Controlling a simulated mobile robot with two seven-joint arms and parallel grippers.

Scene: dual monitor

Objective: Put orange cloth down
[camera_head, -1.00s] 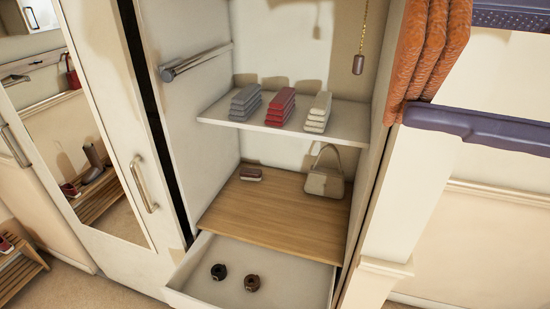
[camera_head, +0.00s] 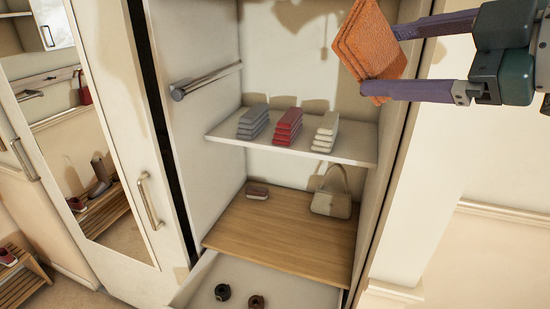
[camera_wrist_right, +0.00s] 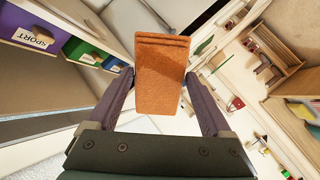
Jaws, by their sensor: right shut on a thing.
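The orange cloth (camera_head: 368,46) is a folded, layered stack at the top right of the head view, held up in front of the wardrobe's right side. My right gripper (camera_head: 392,58) comes in from the right and is shut on it, with purple fingers on either side. In the right wrist view the cloth (camera_wrist_right: 162,75) stands between the two fingers. The wardrobe shelf (camera_head: 350,146) lies below and to the left of the cloth, and carries grey (camera_head: 253,122), red (camera_head: 287,126) and white (camera_head: 326,132) folded stacks. My left gripper is not in view.
Below the shelf, a wooden board (camera_head: 270,232) holds a beige handbag (camera_head: 331,196) and a small brown item (camera_head: 257,190). An open drawer (camera_head: 300,293) holds two dark round items. A metal rail (camera_head: 205,80) is at the left wall. The shelf's right end is bare.

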